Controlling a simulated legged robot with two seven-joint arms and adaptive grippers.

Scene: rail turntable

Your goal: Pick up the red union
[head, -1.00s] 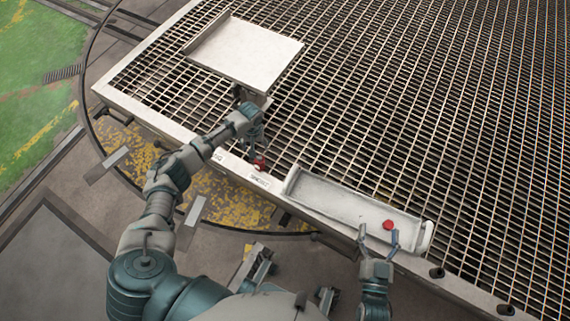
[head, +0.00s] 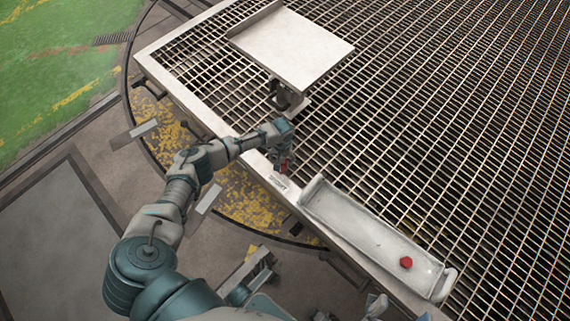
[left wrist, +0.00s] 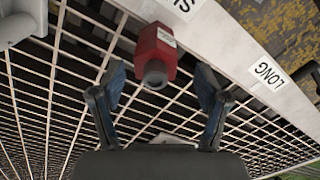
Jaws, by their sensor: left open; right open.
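The red union (left wrist: 157,55) is a red block with a grey round end and a white label. In the left wrist view it lies between and just beyond the tips of my open left gripper (left wrist: 160,82), apart from both fingers, by the pale grating edge. In the head view the left gripper (head: 283,160) points down at that edge, and its fingers partly hide the red union. A second red, hexagonal piece (head: 405,262) lies in a white tray at the right. Of my right gripper (head: 400,311) only parts show at the bottom edge, spread apart.
The long white tray (head: 350,222) has raised walls and lies on the grating near its front rim. A pale raised plate (head: 290,45) stands farther back. The grating behind is clear.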

